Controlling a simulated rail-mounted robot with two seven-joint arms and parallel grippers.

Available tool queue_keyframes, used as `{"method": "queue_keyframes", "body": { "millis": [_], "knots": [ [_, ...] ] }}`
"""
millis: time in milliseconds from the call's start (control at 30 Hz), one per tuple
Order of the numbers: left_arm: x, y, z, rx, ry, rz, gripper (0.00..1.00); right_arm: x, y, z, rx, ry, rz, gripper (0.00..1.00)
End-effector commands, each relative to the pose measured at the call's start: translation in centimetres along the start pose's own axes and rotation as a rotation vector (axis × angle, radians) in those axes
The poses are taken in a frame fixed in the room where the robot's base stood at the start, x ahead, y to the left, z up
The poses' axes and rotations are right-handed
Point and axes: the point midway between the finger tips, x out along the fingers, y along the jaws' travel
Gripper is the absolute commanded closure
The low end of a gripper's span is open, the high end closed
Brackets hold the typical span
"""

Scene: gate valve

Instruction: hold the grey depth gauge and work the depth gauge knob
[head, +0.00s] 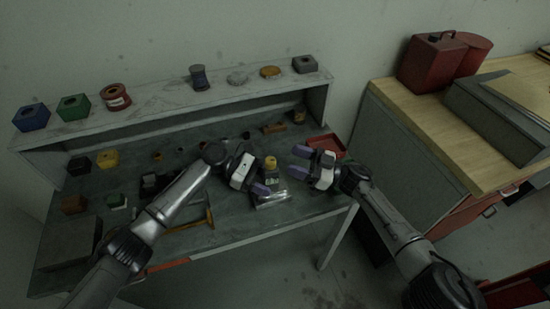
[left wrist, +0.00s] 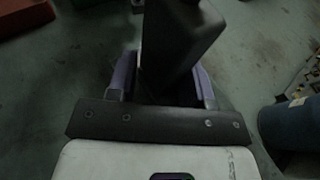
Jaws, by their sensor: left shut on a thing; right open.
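The grey depth gauge (head: 271,174) is a small dark block at the middle of the bench, with a yellow knob (head: 270,161) on its top. My left gripper (head: 260,179) is shut on it from the left. In the left wrist view the dark grey body (left wrist: 178,45) sits between the purple fingers of my left gripper (left wrist: 155,82), and the knob cannot be made out there. My right gripper (head: 299,161) is open and empty, just right of the knob and apart from it, with its fingers pointing left.
A clear-looking flat piece (head: 271,198) lies just in front of the gauge. A red tray (head: 327,145) is behind my right gripper. The back shelf (head: 150,108) holds several blocks and spools. A blue cylinder (left wrist: 290,125) stands at the right in the left wrist view.

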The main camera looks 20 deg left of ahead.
Motion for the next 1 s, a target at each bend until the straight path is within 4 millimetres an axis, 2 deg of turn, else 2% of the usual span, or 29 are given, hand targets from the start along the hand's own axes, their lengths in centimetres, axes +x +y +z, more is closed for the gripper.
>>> {"method": "queue_keyframes", "body": {
  "millis": [33, 200, 467, 700, 1000],
  "knots": [
    [0.2, -0.2, -0.8, -0.009, 0.012, -0.002, 0.67, 0.3, -0.3, 0.1, -0.014, 0.038, 0.061, 0.44],
    [0.1, -0.2, -0.8, -0.009, 0.012, -0.002, 0.67, 0.7, -0.2, -1.1, -0.080, 0.109, 0.289, 0.44],
    [0.2, -0.2, -0.8, -0.009, 0.012, -0.003, 0.67, 0.8, -2.0, -2.7, -0.131, 0.090, 0.605, 0.44],
    [0.2, -0.2, -0.8, -0.009, 0.012, -0.003, 0.67, 1.5, -6.0, -2.8, -0.113, -0.029, 0.810, 0.44],
    [0.2, -0.2, -0.8, -0.009, 0.012, -0.003, 0.67, 1.3, -10.9, -2.8, -0.066, -0.186, 0.945, 0.44]
  ]
}}
